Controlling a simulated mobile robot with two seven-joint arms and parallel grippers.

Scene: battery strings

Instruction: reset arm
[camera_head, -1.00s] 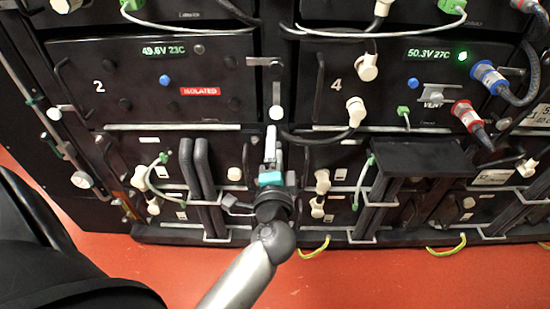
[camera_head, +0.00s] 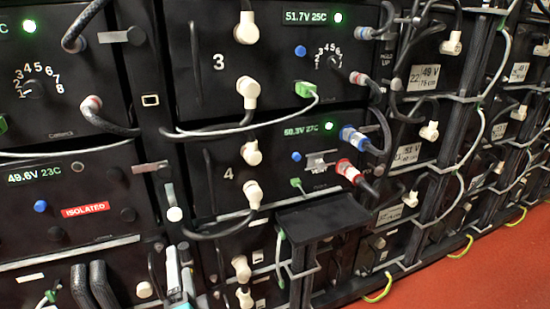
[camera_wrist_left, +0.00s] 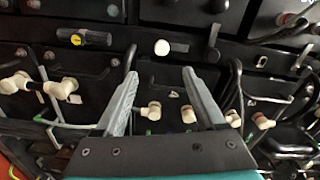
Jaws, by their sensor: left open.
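My left gripper (camera_head: 180,275) shows at the bottom edge of the head view, in front of the post between the left and middle battery columns. Its pale fingers point up, below a round white knob (camera_head: 174,214). In the left wrist view the two grey fingers (camera_wrist_left: 160,85) stand wide apart with nothing between them. A white round knob (camera_wrist_left: 162,47) shows beyond the gap. The wrist and arm are below the head view. My right gripper is in neither view.
Module 4 (camera_head: 225,195) is right of the gripper, with white plugs and cables. The module with the red ISOLATED label (camera_head: 85,210) is left. A black shelf (camera_head: 318,218) juts out at lower centre. Red floor (camera_head: 470,280) is clear at lower right.

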